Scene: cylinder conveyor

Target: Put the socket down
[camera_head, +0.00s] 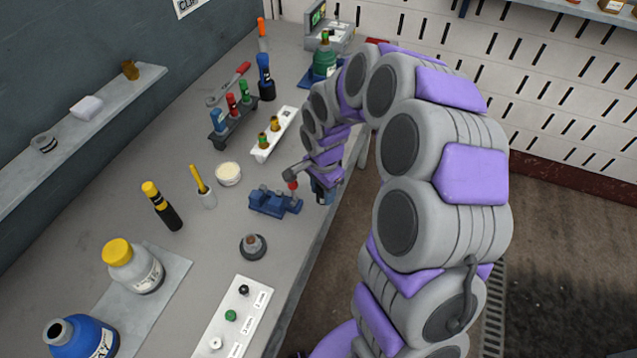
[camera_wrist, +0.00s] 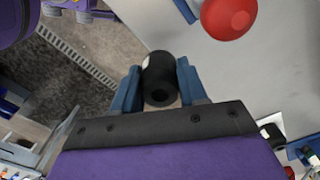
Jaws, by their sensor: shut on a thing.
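The socket (camera_wrist: 160,80) is a short black cylinder with a hole in its end and a small pale mark on its side. In the wrist view it sits between the two blue fingers of my gripper (camera_wrist: 157,90), which is shut on it. In the head view my gripper (camera_head: 322,190) is at the bench's right edge, just right of the blue vise (camera_head: 268,203). The socket is hard to make out there. A red knob (camera_wrist: 229,18) shows beside the socket in the wrist view, apart from it. I cannot tell the socket's height above the bench.
The grey bench (camera_head: 160,265) has a grey round stand (camera_head: 253,247) and a button panel (camera_head: 232,318) in front of the vise. Floor is at right.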

